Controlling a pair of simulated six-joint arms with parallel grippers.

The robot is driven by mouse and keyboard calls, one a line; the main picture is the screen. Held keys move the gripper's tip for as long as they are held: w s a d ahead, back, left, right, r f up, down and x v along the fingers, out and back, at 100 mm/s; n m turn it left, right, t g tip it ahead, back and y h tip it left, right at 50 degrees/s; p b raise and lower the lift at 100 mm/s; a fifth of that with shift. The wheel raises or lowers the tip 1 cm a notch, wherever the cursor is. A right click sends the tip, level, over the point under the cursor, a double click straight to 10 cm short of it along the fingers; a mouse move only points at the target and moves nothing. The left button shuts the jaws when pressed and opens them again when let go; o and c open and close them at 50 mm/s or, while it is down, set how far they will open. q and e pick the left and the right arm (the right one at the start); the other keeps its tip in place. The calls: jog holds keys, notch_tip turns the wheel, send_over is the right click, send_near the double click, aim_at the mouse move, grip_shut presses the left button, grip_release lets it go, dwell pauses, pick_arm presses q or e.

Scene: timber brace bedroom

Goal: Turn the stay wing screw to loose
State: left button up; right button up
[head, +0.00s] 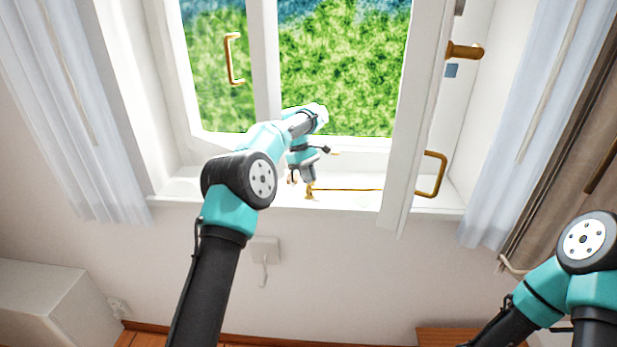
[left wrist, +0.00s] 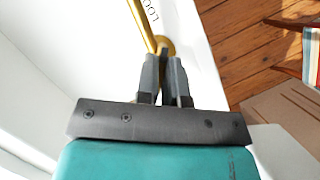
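The brass stay (head: 345,189) lies along the white window sill, and its bar (left wrist: 141,22) also shows in the left wrist view. The wing screw (head: 311,189) stands at the stay's left end as a small brass piece. In the left wrist view its round brass part (left wrist: 165,44) shows just past my fingertips. My left gripper (head: 305,178) reaches down at the screw, and its fingers (left wrist: 163,62) are close together with a narrow dark strip between them. Whether they touch or clamp the wing is hidden. My right gripper is out of view.
Lettering beginning "LOO" (left wrist: 150,10) is printed on the sill beside the bar. The right casement (head: 408,120) stands open, with a brass handle (head: 432,174). Curtains (head: 70,110) hang at both sides. A white cabinet (head: 45,300) stands at lower left.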

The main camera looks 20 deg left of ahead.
pick_arm(q)
jog(key=o, duration=0.5)
jog(key=shift+m, duration=0.3)
